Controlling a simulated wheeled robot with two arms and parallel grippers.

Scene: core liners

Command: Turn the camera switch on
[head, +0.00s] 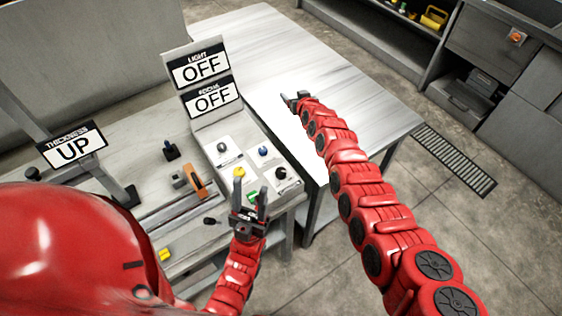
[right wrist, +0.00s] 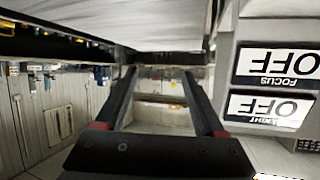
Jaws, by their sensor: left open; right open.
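A sloped control panel (head: 228,160) stands on the workbench, with small knobs or switches on pale labels too small to read. I see a dark knob (head: 222,148), a blue knob (head: 263,151), a yellow knob (head: 239,172), another dark knob (head: 281,173) and a green piece (head: 253,196). I cannot tell which is the camera switch. My left gripper (head: 251,194) is open at the panel's near edge, its fingers covering part of it. My right gripper (head: 292,98) is open and empty over the grey table, right of the signs; its fingers show in the right wrist view (right wrist: 160,76).
Signs reading LIGHT OFF (head: 200,67) and FOCUS OFF (head: 212,97) stand behind the panel. They show upside down in the right wrist view (right wrist: 277,66). A THICKNESS UP sign (head: 73,147) and an orange-handled tool (head: 194,181) are left. The grey table (head: 330,60) is bare.

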